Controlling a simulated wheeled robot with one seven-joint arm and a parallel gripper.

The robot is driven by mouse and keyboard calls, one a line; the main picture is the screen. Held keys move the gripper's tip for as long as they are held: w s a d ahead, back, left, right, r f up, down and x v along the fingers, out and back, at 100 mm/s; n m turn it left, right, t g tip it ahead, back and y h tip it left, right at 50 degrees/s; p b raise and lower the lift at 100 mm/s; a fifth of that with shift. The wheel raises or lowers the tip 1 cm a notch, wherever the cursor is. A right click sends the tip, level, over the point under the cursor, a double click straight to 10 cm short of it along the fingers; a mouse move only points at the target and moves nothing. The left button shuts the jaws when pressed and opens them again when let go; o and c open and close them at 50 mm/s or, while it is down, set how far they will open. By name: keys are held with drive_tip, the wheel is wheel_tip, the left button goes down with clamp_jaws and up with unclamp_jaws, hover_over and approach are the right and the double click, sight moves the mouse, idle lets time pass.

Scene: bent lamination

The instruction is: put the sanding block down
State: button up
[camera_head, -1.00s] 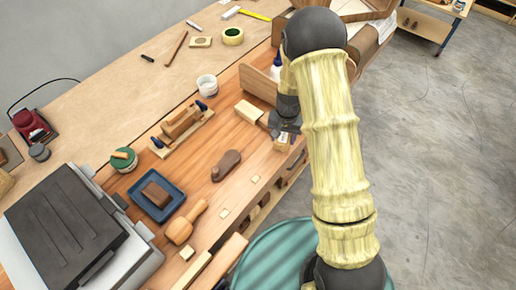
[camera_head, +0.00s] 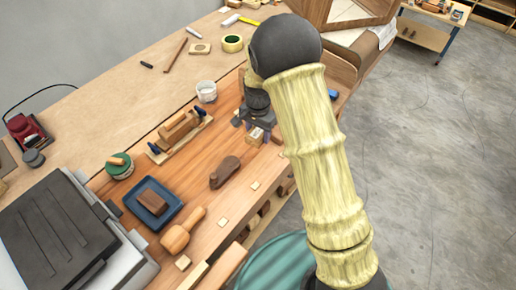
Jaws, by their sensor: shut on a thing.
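My gripper (camera_head: 255,124) points down over the wooden bench top, right of the clamped wooden piece. It is shut on a small pale wooden block, which I take to be the sanding block (camera_head: 256,137). The block shows just below the fingers, with a darker mark on its face. I cannot tell whether its underside touches the bench (camera_head: 207,149). The fingers and the wrist hide part of it.
A dark brown shaped piece (camera_head: 225,172) lies left of and nearer than the gripper. A clamped wooden piece (camera_head: 180,131), a white cup (camera_head: 206,92), a blue tray (camera_head: 175,208) and a mallet (camera_head: 182,231) stand around. Bare bench lies between them.

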sight(258, 153)
drive_tip(key=shift+f, duration=1.55)
wheel_tip(258, 153, down, 4)
drive_tip(key=shift+f+p, duration=0.2)
drive_tip(key=shift+p, duration=0.85)
drive_tip(key=shift+f, duration=0.1)
drive_tip(key=shift+f+b, duration=0.5)
drive_tip(key=shift+f, duration=0.05)
drive_tip(key=shift+s, duration=0.1)
